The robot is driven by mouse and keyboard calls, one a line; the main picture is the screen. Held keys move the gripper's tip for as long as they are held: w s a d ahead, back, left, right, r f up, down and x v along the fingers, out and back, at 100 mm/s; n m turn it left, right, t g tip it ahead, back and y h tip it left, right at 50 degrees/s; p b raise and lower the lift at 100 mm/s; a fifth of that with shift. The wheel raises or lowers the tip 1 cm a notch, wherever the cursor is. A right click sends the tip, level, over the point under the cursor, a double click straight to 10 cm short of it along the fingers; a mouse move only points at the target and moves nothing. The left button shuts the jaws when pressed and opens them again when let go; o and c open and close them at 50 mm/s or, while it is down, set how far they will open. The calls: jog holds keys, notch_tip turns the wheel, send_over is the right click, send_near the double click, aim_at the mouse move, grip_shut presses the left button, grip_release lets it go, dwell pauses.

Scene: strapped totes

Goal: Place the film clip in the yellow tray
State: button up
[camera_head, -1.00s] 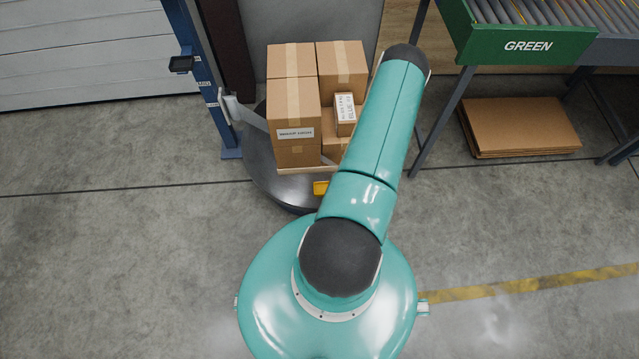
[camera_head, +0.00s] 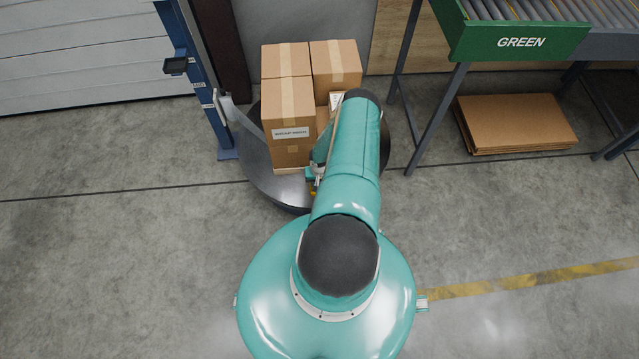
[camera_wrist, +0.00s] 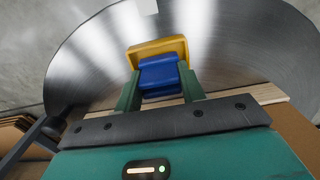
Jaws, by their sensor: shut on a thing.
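The film clip is a blue block (camera_wrist: 158,73), held between the two green fingers of my gripper (camera_wrist: 160,86) in the wrist view. The yellow tray (camera_wrist: 155,46) shows behind the clip, its rim visible along the far side and corners. The clip overlaps the tray in this view; I cannot tell whether it touches the tray floor or is just above it. In the head view my arm covers most of the gripper, and only a small yellow bit of the tray (camera_head: 313,193) shows at the turntable's front.
The round metal turntable (camera_head: 265,180) carries a pallet of stacked cartons (camera_head: 288,105) just beyond the tray. A blue post (camera_head: 203,90) stands at left. A green conveyor (camera_head: 520,42) and flat cardboard (camera_head: 515,122) are at right. The floor at left is clear.

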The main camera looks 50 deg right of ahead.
jog(key=shift+f, duration=0.4)
jog(key=shift+f, duration=0.1)
jog(key=o, duration=1)
jog(key=shift+o, duration=0.2)
notch_tip(320, 180, up, 12)
